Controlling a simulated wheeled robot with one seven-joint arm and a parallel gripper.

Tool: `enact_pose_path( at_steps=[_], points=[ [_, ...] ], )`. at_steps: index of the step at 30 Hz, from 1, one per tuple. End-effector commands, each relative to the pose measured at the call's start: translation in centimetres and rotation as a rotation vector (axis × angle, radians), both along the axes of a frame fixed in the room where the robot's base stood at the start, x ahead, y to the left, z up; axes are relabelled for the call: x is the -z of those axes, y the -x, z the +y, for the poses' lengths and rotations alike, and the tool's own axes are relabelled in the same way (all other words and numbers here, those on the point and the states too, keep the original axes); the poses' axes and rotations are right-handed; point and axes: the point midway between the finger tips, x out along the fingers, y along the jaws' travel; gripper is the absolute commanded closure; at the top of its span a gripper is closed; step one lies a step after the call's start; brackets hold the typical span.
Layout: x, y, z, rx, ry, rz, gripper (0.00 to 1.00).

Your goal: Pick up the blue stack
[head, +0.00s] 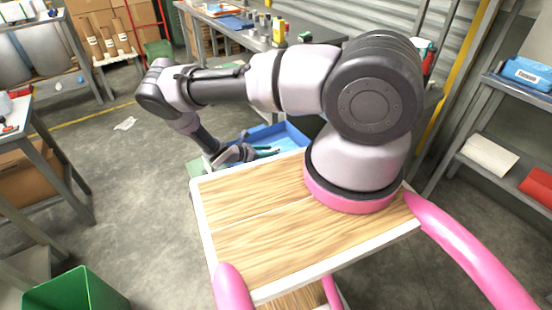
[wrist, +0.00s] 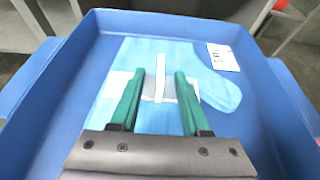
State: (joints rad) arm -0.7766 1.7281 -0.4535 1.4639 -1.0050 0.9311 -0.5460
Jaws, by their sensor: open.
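A light blue flat stack (wrist: 216,92) lies in a blue tray (wrist: 283,88) in the wrist view. Whether the fingertips touch the stack I cannot tell. My palm hides the near part of the stack. In the head view the tray (head: 290,134) is beyond my wooden deck, with my gripper (head: 266,151) low at it.
The tray's raised walls surround the stack. A blue packet (head: 527,73) lies on the shelf at the right. A workbench (head: 235,27) with several small items stands at the back, and a green bin (head: 75,292) at the front left. The floor at the left is mostly clear.

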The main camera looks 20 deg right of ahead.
Motion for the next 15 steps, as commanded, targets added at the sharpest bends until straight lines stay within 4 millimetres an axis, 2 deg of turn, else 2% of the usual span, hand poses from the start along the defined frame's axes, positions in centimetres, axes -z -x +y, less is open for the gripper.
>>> enact_pose_path(
  at_steps=[7, 15],
  points=[
    [1.8, -0.5, -3.2, 0.002, 0.001, 0.0, 0.54],
    [2.0, -0.7, -3.7, 0.0, 0.0, -0.001, 0.54]
  ],
)
